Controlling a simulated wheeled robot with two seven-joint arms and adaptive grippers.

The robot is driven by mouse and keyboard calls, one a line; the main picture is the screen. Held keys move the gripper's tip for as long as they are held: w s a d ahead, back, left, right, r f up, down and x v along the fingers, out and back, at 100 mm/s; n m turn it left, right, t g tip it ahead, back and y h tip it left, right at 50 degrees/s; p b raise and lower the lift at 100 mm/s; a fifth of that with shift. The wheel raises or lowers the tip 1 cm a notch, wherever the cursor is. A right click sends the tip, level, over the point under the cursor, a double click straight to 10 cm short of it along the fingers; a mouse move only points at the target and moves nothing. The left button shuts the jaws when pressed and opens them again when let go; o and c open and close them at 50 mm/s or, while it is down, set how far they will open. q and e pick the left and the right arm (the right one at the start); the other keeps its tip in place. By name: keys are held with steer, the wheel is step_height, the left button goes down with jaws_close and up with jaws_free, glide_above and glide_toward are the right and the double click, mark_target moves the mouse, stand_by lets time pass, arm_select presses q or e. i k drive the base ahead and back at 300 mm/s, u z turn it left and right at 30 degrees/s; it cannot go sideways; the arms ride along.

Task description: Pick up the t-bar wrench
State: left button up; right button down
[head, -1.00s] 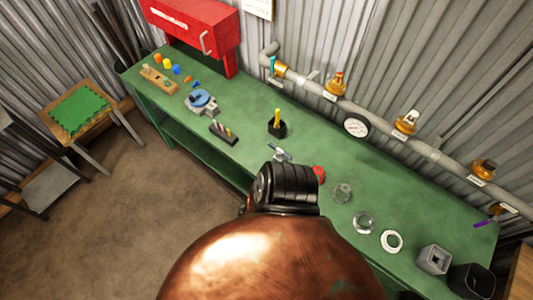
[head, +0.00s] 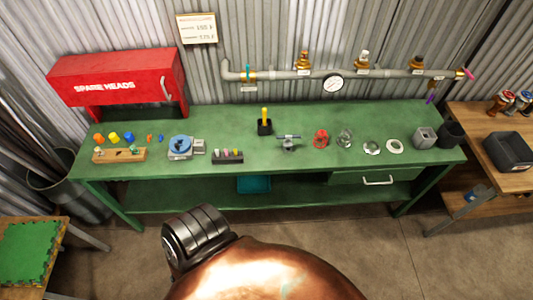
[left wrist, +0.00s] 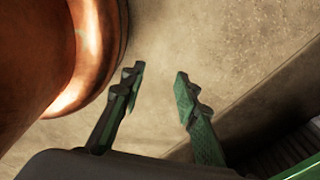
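I cannot clearly identify the t-bar wrench. A small grey-blue tool with a crossbar (head: 288,141) stands at the middle of the green workbench (head: 230,125). A yellow-handled item (head: 265,114) stands upright in a black holder (head: 264,128) just behind and left of it. Either could be the wrench; they are too small to tell. My left gripper (left wrist: 158,82) shows only in the left wrist view, open and empty, with bare floor beyond its fingers and a green edge at the lower right. My right gripper is not in view.
A red cabinet (head: 115,77) stands at the bench's back left. A gauge (head: 332,83) and brass valves sit on the wall pipe (head: 285,74). Rings, a red cap (head: 320,138) and a black cup (head: 449,134) line the right half. Floor in front is clear.

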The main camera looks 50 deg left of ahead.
mark_target(288, 142)
steer(key=u, duration=0.9)
